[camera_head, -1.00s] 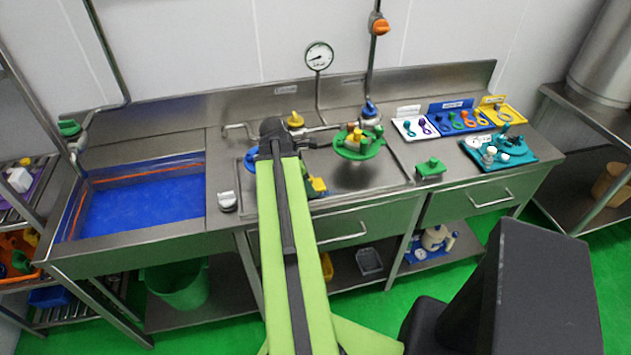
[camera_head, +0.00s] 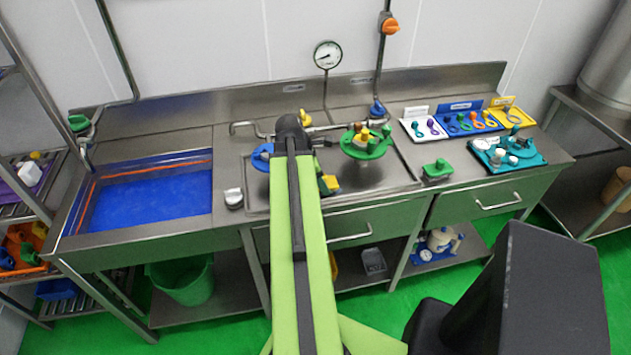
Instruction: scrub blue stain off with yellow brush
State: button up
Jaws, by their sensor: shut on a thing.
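A yellow block-shaped piece with a dark green part, which looks like the yellow brush (camera_head: 329,185), shows just right of my arm over the sink counter. My gripper (camera_head: 319,178) is mostly hidden behind my lime-green arm, beside this piece, and is shut on it. A round blue thing (camera_head: 262,156) shows left of the arm, partly covered by it. I cannot tell whether any blue stain is there, nor whether the brush touches the surface.
A green round plate (camera_head: 351,149) with small parts is right of the arm. A grey-white block (camera_head: 233,198) and a green block (camera_head: 437,170) stand near the front. A blue-floored basin (camera_head: 150,205) is at left. A teal tray (camera_head: 535,156) with parts is at right.

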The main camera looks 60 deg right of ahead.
aim_at(334, 181)
jog(key=shift+s+d+r, duration=0.15)
jog(key=shift+s+d, duration=1)
jog(key=shift+s, duration=0.2)
jog(key=shift+s+d, duration=1.1)
jog(key=shift+s, duration=0.3)
notch_tip(334, 181, up, 6)
jog(key=p, duration=0.6)
notch_tip(334, 181, up, 3)
jog(key=p, duration=0.3)
